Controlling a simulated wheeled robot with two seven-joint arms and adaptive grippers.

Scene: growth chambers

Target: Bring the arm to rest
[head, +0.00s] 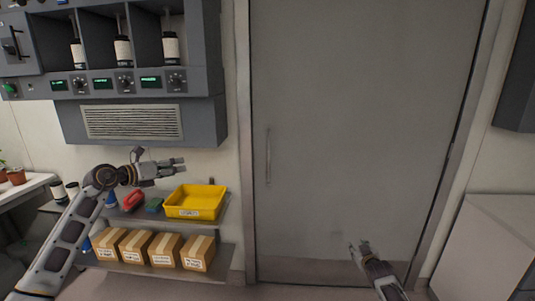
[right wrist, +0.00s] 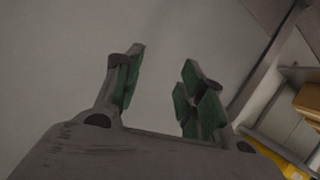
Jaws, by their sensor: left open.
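My left gripper (head: 180,167) is open and empty, reaching in from the left above the upper shelf, by the yellow tray. My right gripper (head: 358,248) is low in front of the grey door, at the lower right of the head view. In the right wrist view my right gripper (right wrist: 164,92) has its green-padded fingers spread apart, with nothing between them.
A yellow tray (head: 195,213) sits on the upper shelf, next to a red item (head: 133,200). Several cardboard boxes (head: 165,249) stand on the lower shelf. A grey cabinet (head: 145,120) hangs above. The grey door (head: 345,130) fills the middle.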

